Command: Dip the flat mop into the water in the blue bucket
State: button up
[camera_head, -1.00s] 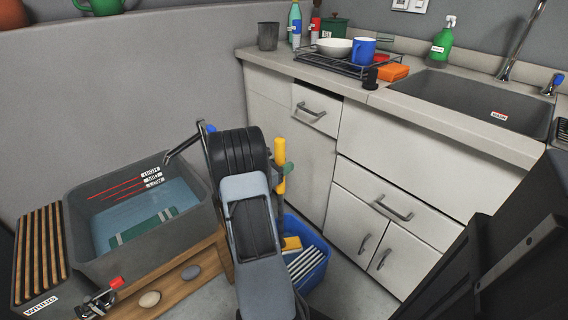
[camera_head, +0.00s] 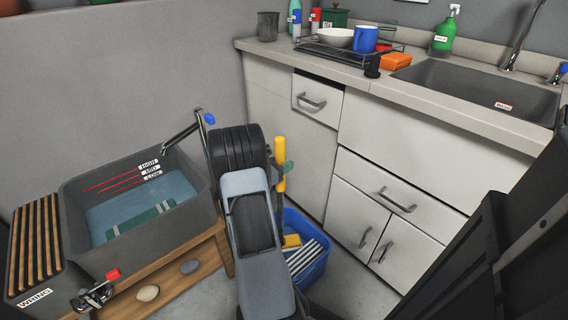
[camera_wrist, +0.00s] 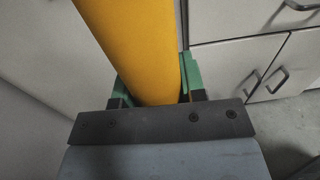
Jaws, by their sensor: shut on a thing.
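In the wrist view, my gripper (camera_wrist: 155,88) is shut on a thick yellow handle (camera_wrist: 140,45), with a green finger on each side. In the head view, the upright yellow handle (camera_head: 280,152) shows just right of my arm, at my gripper (camera_head: 284,172). The mop's head is not clearly seen. The blue bucket (camera_head: 318,268) stands on the floor below and right of my gripper, partly hidden by my arm. A yellow piece (camera_head: 291,241) and a grey-white striped thing (camera_head: 306,257) show inside it. I cannot make out water in the bucket.
A grey basin (camera_head: 75,225) with water and level marks stands on a wooden bench (camera_head: 205,262) at left, beside a slatted wringing part (camera_head: 40,245). White cabinets (camera_head: 390,155) with counter and sink rise close behind the bucket. Some floor shows right of the bucket.

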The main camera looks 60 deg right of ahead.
jog(key=shift+f, duration=0.2)
jog(key=shift+f+b, duration=0.6)
jog(key=shift+f, duration=0.1)
jog(key=shift+f+b, duration=0.5)
jog(key=shift+f, duration=0.25)
notch_tip(320, 180, up, 17)
jog(key=p, duration=1.3)
jog(key=shift+r, duration=0.1)
